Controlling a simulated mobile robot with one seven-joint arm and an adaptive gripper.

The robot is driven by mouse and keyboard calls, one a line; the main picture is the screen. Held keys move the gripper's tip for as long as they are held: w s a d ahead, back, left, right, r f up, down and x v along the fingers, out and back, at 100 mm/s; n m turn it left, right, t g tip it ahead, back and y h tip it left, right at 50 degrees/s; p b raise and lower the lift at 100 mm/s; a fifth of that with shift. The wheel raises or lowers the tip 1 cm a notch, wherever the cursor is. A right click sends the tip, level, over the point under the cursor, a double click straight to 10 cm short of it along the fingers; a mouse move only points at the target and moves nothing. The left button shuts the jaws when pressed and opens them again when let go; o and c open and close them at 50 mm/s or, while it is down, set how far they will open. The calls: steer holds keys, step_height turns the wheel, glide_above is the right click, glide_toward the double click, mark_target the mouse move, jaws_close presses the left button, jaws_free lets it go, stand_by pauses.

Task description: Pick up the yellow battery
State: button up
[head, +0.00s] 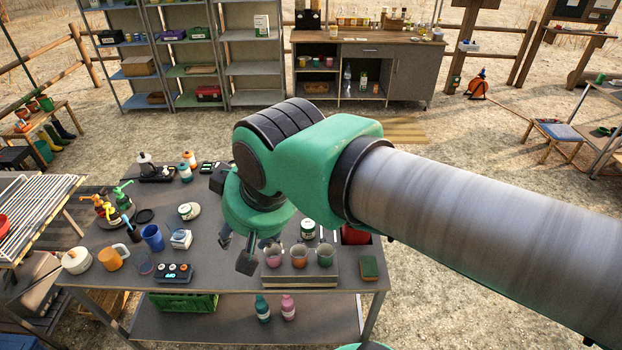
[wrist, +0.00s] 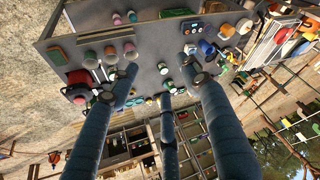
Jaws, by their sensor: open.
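I cannot make out a yellow battery in either view; my arm hides part of the table in the head view. My gripper (head: 236,252) hangs over the middle of the grey table (head: 215,260), left of a wooden tray of cups. In the wrist view my gripper (wrist: 155,88) has its dark fingers spread wide with nothing between them. Small jars (wrist: 164,68) show on the table beyond the fingertips.
Three cups stand in the tray (head: 299,282) at the front right, beside a green-and-yellow sponge (head: 369,267) and a red container (head: 355,235). A black device with knobs (head: 174,272), a blue cup (head: 152,237) and a white pot (head: 76,260) are at the left. Shelves stand behind.

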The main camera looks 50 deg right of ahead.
steer(key=w+d+r+m+g+p, duration=0.1)
steer(key=w+d+m, duration=0.35)
steer(key=w, duration=0.35)
steer(key=w+d+r+m+h, duration=0.1)
steer(key=w+d+m, duration=0.2)
steer(key=w+d, duration=0.35)
steer(key=w+d+r+m+g+p, duration=0.1)
steer(key=w+d+m, duration=0.3)
steer(key=w, duration=0.5)
steer(key=w+d+f+m+g+p, duration=0.1)
steer(key=w+d+f+m, duration=0.3)
steer(key=w+d, duration=0.3)
steer(key=w+d+f+m+g+p, duration=0.1)
steer(key=w+d+f+m, duration=0.35)
steer(key=d, duration=0.45)
steer(key=w+d+f+m, duration=0.1)
steer(key=d+f+m, duration=0.2)
steer(key=d+f, duration=0.6)
steer(key=w+d+f+m+g+p, duration=0.1)
steer(key=d+f+m, duration=0.3)
steer(key=d+f, duration=0.4)
steer(key=w+d+f+m+y, duration=0.1)
steer(key=d+f+m, duration=0.3)
steer(key=d+f, duration=0.5)
steer(key=shift+w+d+f+p, duration=0.3)
steer(key=shift+w+d+f, duration=0.1)
steer(key=shift+w, duration=0.35)
step_height(320, 180, down, 8)
steer(key=shift+f, duration=0.25)
